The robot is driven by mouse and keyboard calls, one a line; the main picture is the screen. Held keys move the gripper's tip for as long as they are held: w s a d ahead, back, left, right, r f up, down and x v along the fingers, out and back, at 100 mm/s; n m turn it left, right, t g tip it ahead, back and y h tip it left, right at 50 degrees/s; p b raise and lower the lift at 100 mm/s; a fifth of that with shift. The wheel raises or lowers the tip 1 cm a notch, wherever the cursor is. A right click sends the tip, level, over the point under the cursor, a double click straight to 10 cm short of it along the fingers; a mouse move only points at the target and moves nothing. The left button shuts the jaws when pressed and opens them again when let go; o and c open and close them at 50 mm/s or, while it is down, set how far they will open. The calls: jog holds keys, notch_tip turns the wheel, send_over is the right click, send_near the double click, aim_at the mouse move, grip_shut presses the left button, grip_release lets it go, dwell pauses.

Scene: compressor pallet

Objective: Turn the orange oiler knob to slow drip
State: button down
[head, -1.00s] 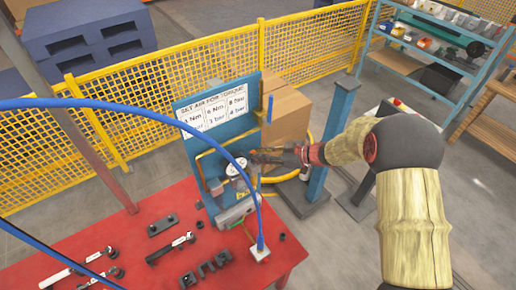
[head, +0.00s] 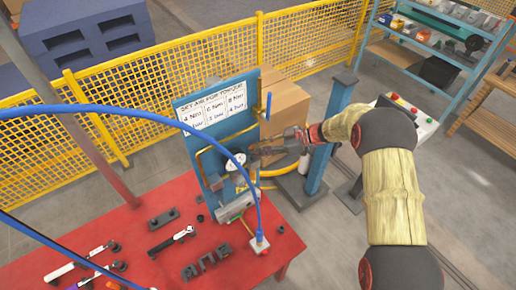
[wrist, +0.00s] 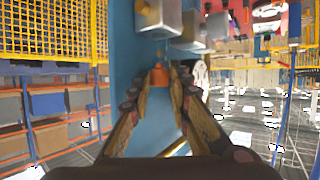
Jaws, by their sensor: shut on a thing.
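The orange oiler knob (wrist: 158,75) shows in the wrist view, under a grey metal block (wrist: 158,22) on the blue panel (wrist: 122,85). My gripper (wrist: 160,80) is shut on the knob, one fingertip on each side of it. In the head view my gripper (head: 258,153) reaches in from the right to the blue panel (head: 190,110). The knob is too small and covered to make out there, and its turn setting cannot be read.
A sign (head: 215,108) tops the panel, and a round gauge (head: 238,178) sits below. A blue hose (head: 130,106) arches over the red table (head: 120,215), which holds several tools. A blue post (head: 326,135) stands right of the panel. Yellow fencing (head: 225,55) runs behind.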

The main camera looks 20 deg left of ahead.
jog(key=shift+w+r, duration=0.15)
jog(key=shift+r, duration=0.05)
jog(key=c, duration=2)
grip_release()
jog(key=shift+c, duration=0.2)
jog(key=shift+o, duration=0.6)
jog(key=shift+f, duration=0.15)
jog(key=v, duration=0.8)
jog(key=shift+c, duration=0.2)
